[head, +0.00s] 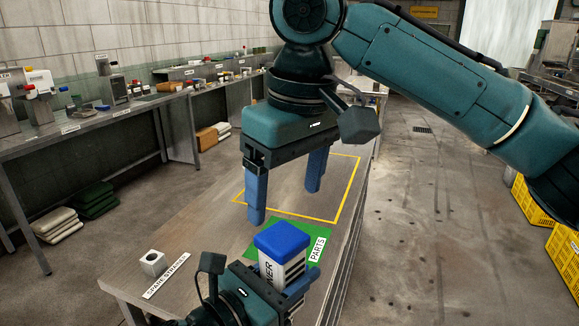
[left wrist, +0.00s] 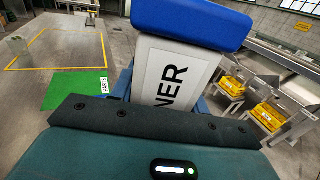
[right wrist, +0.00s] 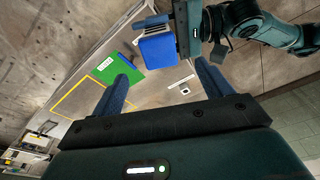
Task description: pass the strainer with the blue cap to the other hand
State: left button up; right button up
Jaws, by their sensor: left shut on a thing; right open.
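The strainer is a white block with a blue cap (head: 281,240) and black lettering ending in "NER". My left gripper (head: 285,288) is shut on its body and holds it upright above the near part of the table. In the left wrist view the strainer (left wrist: 172,72) stands between the fingers, cap up. My right gripper (head: 285,197) is open and empty, with its blue fingers pointing down, above and beyond the strainer. In the right wrist view the strainer's cap (right wrist: 158,51) lies past the fingertips, apart from them.
The table (head: 185,225) bears a green mat (head: 256,243) labelled PARTS, a yellow-outlined area (head: 340,200) and a small white block with a hole (head: 152,263). A side bench (head: 60,140) with several items runs along the wall.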

aim_at(281, 236)
jog(key=f, duration=0.6)
jog(key=w+a+f, duration=0.1)
jog(key=f, duration=0.2)
jog(key=shift+f, duration=0.1)
jog(key=shift+s, duration=0.1)
jog(key=c, duration=1.1)
pick_arm(q)
jog(key=o, duration=1.2)
pick_arm(e)
jog(key=shift+c, duration=0.3)
